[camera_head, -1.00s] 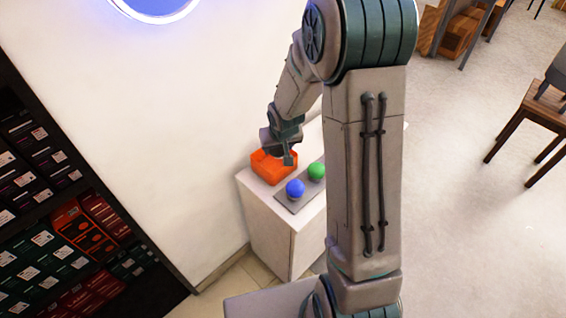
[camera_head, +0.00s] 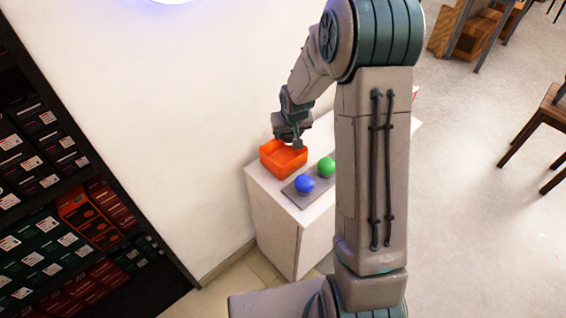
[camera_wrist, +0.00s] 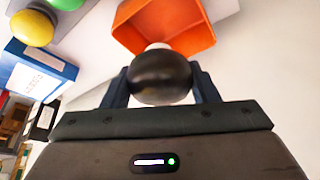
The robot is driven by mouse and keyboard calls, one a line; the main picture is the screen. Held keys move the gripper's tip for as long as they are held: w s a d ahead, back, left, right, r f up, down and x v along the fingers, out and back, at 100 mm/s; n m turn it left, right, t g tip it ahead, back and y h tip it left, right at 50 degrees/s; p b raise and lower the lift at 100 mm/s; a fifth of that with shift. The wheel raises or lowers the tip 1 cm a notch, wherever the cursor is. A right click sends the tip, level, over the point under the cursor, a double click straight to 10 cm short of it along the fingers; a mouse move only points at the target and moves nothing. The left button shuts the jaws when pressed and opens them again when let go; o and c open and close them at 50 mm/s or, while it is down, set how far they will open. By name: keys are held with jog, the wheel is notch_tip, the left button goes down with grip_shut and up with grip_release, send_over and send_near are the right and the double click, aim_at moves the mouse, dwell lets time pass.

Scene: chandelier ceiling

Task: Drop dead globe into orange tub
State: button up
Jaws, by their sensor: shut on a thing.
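My gripper (camera_wrist: 161,88) is shut on the dead globe (camera_wrist: 162,72), a dark, nearly black bulb with a small pale end, held between the two fingers. The orange tub (camera_wrist: 200,40), an open box, lies just past the globe in the wrist view, and the globe overlaps its near wall there. In the head view, my gripper (camera_head: 292,140) is at the back edge of the orange tub (camera_head: 279,171), over or just behind it.
A blue globe (camera_head: 304,184) and a green globe (camera_head: 326,167) sit on a grey tray beside the tub, on a white cabinet (camera_head: 272,221). A yellow globe (camera_wrist: 32,28) and a blue-and-white box (camera_wrist: 38,72) show in the wrist view. A wall stands behind.

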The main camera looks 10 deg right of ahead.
jog(key=shift+d+b+x, duration=0.25)
jog(key=shift+b+x, duration=0.95)
jog(key=shift+x, duration=0.85)
jog(key=shift+d+b+x, duration=0.2)
jog(key=shift+b+x, duration=1)
jog(key=shift+x, duration=0.85)
jog(key=o, duration=1.1)
jog(key=shift+c, duration=0.2)
jog(key=v, duration=1.2)
jog(key=shift+s+r, duration=0.15)
jog(key=shift+r, duration=0.1)
jog(key=shift+s+r, duration=0.3)
jog(key=shift+r, duration=0.35)
